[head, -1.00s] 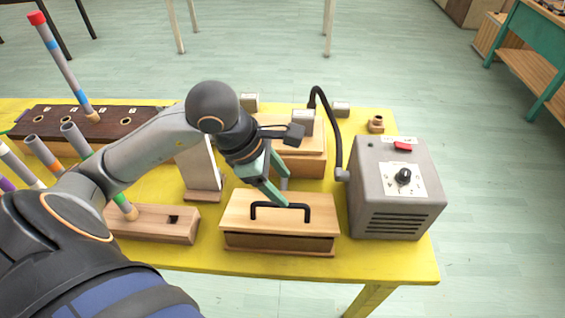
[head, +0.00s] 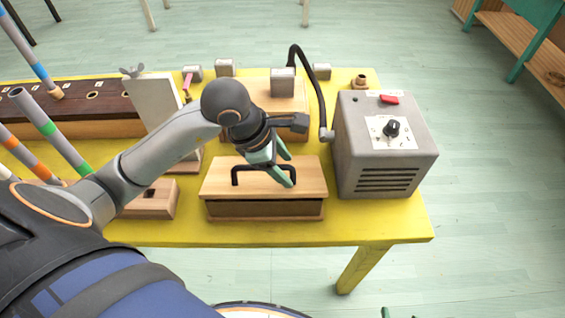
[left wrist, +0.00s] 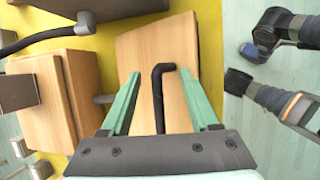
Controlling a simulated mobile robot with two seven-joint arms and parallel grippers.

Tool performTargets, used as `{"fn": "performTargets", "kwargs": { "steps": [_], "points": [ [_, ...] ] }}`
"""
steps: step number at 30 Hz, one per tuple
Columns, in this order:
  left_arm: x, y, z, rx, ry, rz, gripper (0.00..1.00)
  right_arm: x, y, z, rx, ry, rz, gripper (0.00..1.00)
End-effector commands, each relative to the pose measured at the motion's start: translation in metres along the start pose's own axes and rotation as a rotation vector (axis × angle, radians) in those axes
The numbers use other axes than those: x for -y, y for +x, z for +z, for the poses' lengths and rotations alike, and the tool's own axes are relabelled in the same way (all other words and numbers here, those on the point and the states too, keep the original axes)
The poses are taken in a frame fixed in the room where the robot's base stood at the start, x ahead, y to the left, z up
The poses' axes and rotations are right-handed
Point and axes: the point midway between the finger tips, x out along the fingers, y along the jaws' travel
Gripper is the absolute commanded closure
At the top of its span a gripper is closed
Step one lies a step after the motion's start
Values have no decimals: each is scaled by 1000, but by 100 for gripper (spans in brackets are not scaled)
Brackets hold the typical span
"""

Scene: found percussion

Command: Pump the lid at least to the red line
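The wooden lid (head: 222,173) tops a low box at the table's front edge. A dark band (head: 265,209) shows beneath its front edge. A black bar handle (head: 235,175) stands on the lid and also shows in the left wrist view (left wrist: 158,95). My left gripper (head: 288,171) is over the lid, near the handle's right end. In the left wrist view its green fingers (left wrist: 160,76) are apart, one on each side of the handle. I cannot tell whether they touch it. Only a green sliver, possibly my right gripper (head: 385,312), shows at the bottom edge. I see no red line.
A grey box with a knob and red switch (head: 385,150) stands right of the lid. A black hose (head: 312,85) rises behind. A wooden block (head: 290,105) is behind the lid. Coloured tubes (head: 45,125) and a dark holed board (head: 90,98) are at left.

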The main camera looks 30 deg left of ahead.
Motion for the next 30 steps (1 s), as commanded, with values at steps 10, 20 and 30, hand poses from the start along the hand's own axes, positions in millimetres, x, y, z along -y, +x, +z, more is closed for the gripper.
{"fn": "performTargets", "kwargs": {
  "steps": [10, 20, 30],
  "points": [
    [0, 0, 0, 0, 0, 0, 78, -2, -1, 3, 5, -1, 3, 24],
    [0, 0, 0, 0, -1, 0, 100, -2, -2, 5, 8, -1, 4, 24],
    [0, 0, 0, 0, -1, 1, 100, -3, -2, 5, 8, -1, 5, 24]
  ]
}}
